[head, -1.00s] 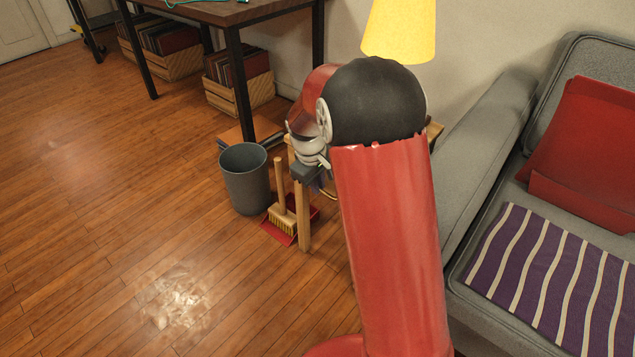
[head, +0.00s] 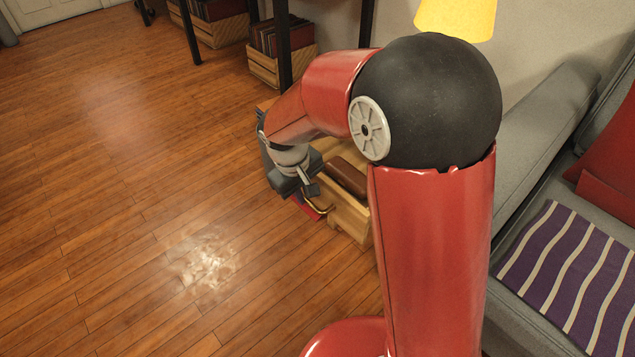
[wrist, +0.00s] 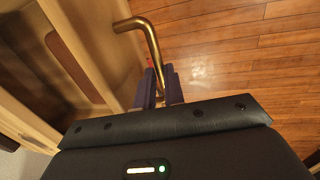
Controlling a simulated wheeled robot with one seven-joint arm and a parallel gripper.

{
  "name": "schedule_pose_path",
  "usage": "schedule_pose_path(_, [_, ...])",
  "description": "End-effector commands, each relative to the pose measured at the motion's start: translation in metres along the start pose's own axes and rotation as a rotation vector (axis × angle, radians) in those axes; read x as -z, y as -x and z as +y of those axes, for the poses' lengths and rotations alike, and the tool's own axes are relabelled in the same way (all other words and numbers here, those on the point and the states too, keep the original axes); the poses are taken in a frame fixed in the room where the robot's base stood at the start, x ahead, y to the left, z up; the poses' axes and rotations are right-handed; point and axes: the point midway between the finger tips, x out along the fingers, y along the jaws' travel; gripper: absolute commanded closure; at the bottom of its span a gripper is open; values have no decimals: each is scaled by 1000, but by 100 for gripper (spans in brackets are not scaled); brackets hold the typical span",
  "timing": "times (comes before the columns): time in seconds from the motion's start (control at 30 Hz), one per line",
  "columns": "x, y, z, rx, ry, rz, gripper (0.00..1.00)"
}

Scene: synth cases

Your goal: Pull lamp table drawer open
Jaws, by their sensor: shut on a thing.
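The lamp table drawer (head: 350,222) is pale wood and stands pulled out, with a dark brown flat object (head: 345,177) inside it. Its brass bar handle (head: 318,208) is on the front face and also shows in the wrist view (wrist: 146,32). My gripper (head: 307,193) is at the handle. In the wrist view its purple-grey fingers (wrist: 160,88) are shut on the brass bar. My arm hides most of the lamp table; the yellow lampshade (head: 456,18) shows behind it.
A grey sofa (head: 545,125) with a striped purple cloth (head: 575,260) stands at the right. A desk with wooden crates (head: 282,68) of records is at the back. The wooden floor (head: 130,240) at the left and front is clear.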

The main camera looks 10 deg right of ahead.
Motion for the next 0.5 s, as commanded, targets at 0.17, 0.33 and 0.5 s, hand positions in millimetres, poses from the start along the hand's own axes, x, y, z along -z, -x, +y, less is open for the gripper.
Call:
schedule_pose_path(0.17, [0,2,-10,0,1,0,100])
schedule_pose_path(0.33, [0,2,-11,0,0,0,100])
schedule_pose_path(0.5, [0,2,-11,0,0,0,100])
